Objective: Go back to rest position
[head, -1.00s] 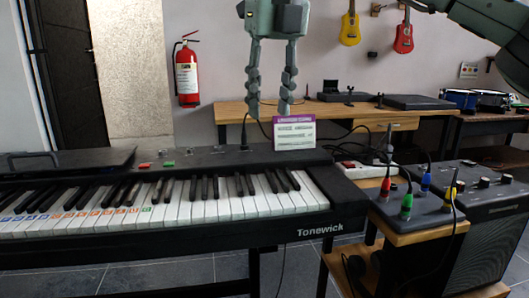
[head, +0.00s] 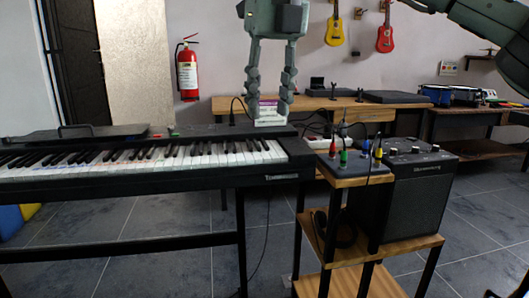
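My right gripper (head: 268,108) hangs down at the top centre of the head view. Its two fingers are apart with a gap between them, and nothing shows held. The fingertips overlap the white and purple card (head: 269,111) behind the keyboard in the picture. The black keyboard (head: 150,183) stands on its stand at the left and centre, below the gripper. My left gripper is not in view.
A wooden stand (head: 345,181) holds a small box with coloured plugs (head: 356,163). A black amplifier (head: 415,200) sits beside it. A wooden desk (head: 375,113) is behind. Guitars and a fire extinguisher (head: 187,70) are on the wall. Grey floor is open at lower right.

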